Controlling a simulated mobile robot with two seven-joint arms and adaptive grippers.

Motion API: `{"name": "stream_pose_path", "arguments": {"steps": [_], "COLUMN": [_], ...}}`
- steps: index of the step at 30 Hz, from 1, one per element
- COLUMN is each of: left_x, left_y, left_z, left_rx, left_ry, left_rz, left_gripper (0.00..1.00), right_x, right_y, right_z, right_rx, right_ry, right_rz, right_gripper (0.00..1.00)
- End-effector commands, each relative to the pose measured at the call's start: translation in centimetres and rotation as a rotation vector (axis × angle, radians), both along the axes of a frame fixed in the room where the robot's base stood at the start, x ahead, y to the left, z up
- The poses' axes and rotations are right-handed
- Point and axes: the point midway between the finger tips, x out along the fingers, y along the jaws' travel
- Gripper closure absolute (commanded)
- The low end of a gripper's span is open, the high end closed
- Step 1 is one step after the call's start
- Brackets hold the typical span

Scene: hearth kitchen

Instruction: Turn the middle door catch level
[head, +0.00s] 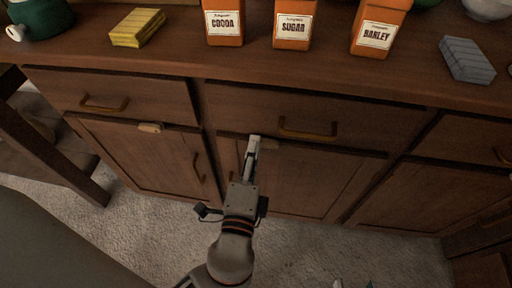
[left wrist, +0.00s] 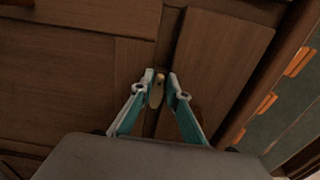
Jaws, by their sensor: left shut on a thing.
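The middle door catch (head: 268,143) is a small tan piece at the top of the middle cabinet door (head: 310,180), partly hidden by my left gripper (head: 255,142). In the left wrist view the catch (left wrist: 157,90) lies between the two teal-lined fingers of my left gripper (left wrist: 163,80), which is shut on it. The catch appears to run roughly along the gap between drawer and door; its exact tilt is hard to tell. Small pale and teal tips at the bottom edge of the head view look like my right gripper (head: 353,284), mostly cut off.
The left door has its own catch (head: 151,128), lying about level. Drawer handles (head: 307,130) and a left door handle (head: 198,168) stick out nearby. On the counter stand cocoa (head: 224,24), sugar (head: 294,24) and barley (head: 380,28) boxes. Carpet (head: 150,220) in front is mostly clear.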

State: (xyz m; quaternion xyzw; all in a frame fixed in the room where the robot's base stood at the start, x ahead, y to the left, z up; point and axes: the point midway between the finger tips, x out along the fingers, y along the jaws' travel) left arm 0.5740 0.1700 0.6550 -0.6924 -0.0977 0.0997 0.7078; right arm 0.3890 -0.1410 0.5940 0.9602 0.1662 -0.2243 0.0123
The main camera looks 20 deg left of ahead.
Motion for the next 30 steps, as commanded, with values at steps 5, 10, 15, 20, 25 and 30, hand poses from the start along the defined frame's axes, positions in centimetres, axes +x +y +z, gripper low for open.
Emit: {"name": "stream_pose_path", "arguments": {"steps": [5, 10, 15, 20, 25, 30], "left_x": [0.0, 0.0, 0.0, 0.0, 0.0, -0.1], "left_y": [0.0, 0.0, 0.0, 0.0, 0.0, 0.0], "left_z": [-0.2, -0.1, -0.1, -0.1, -0.1, -0.1], "left_rx": [-0.03, -0.038, -0.038, -0.038, -0.037, -0.036], "left_ry": [-0.005, -0.009, -0.009, -0.009, -0.01, -0.009], "left_rz": [-0.001, -0.001, -0.001, -0.001, 0.0, 0.0], "left_gripper": [1.0, 1.0, 1.0, 0.69, 0.68, 0.68], "right_x": [0.2, 0.5, 0.6, 0.4, 0.0, -0.1], "right_y": [0.3, 0.3, 0.2, 0.1, 0.1, 0.0], "right_z": [0.2, 0.7, 0.7, 0.5, 0.0, -0.2], "right_rx": [0.012, 0.014, 0.012, 0.009, 0.006, 0.003], "right_ry": [-0.005, -0.018, -0.018, -0.012, 0.001, 0.006], "right_rz": [0.001, 0.0, -0.001, -0.001, 0.0, 0.0], "right_gripper": [0.6, 0.6, 0.6, 0.6, 0.6, 0.6]}}
